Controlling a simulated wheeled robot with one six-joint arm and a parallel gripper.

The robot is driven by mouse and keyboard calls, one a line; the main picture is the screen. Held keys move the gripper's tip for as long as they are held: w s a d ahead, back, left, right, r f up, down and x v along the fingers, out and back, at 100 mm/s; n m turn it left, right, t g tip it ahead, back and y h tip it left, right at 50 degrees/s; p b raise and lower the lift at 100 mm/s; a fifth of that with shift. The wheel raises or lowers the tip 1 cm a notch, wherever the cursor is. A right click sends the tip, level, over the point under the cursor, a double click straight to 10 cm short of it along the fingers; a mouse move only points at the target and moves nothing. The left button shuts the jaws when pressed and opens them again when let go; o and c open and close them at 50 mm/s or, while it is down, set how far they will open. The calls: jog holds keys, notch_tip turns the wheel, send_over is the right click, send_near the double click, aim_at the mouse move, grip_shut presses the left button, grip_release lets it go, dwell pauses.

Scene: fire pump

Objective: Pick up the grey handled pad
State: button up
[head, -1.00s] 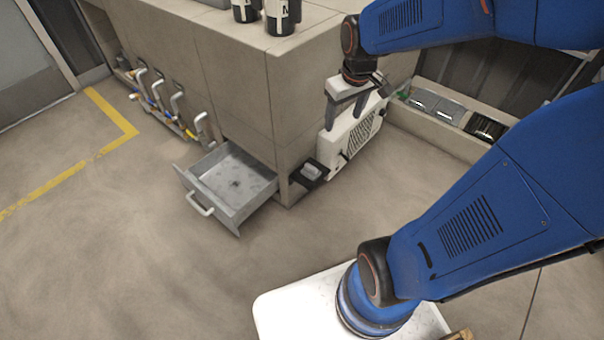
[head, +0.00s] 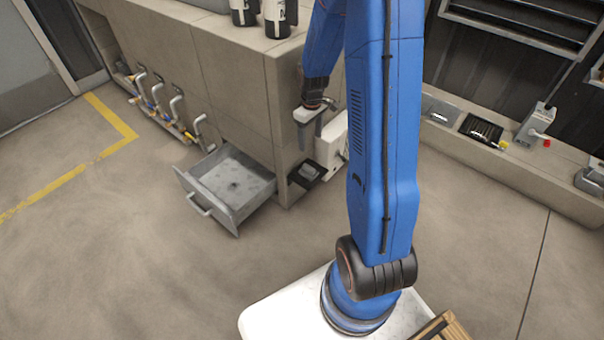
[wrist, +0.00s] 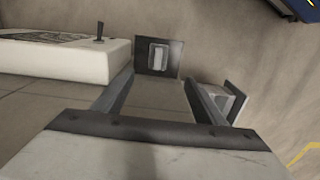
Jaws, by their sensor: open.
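The grey handled pad (head: 310,170) sits low beside the corner of the tiled counter, on a dark square base. In the wrist view the pad (wrist: 158,54) shows ahead, with its pale handle standing up from the dark square. My gripper (head: 309,136) is open and empty, above the pad and apart from it. In the wrist view my gripper (wrist: 158,84) has its two fingers spread, with the pad beyond the gap between them.
An open metal drawer (head: 228,187) juts out left of the pad. A white box (head: 333,146) with a grille stands right of it, partly behind my arm; it shows at left in the wrist view (wrist: 60,62). Floor in front is clear.

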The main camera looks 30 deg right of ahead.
jog(key=f, duration=0.1)
send_over(310, 167)
jog(key=f, duration=1.1)
jog(key=shift+a+f, duration=0.1)
jog(key=shift+a, duration=0.15)
jog(key=shift+d+f, duration=0.15)
jog(key=shift+f, duration=1.45)
jog(key=shift+d+f, duration=0.1)
jog(key=shift+f, duration=1.45)
jog(key=c, duration=1.2)
notch_tip(310, 167, up, 10)
jog(key=shift+o, duration=0.8)
jog(key=shift+s, duration=0.1)
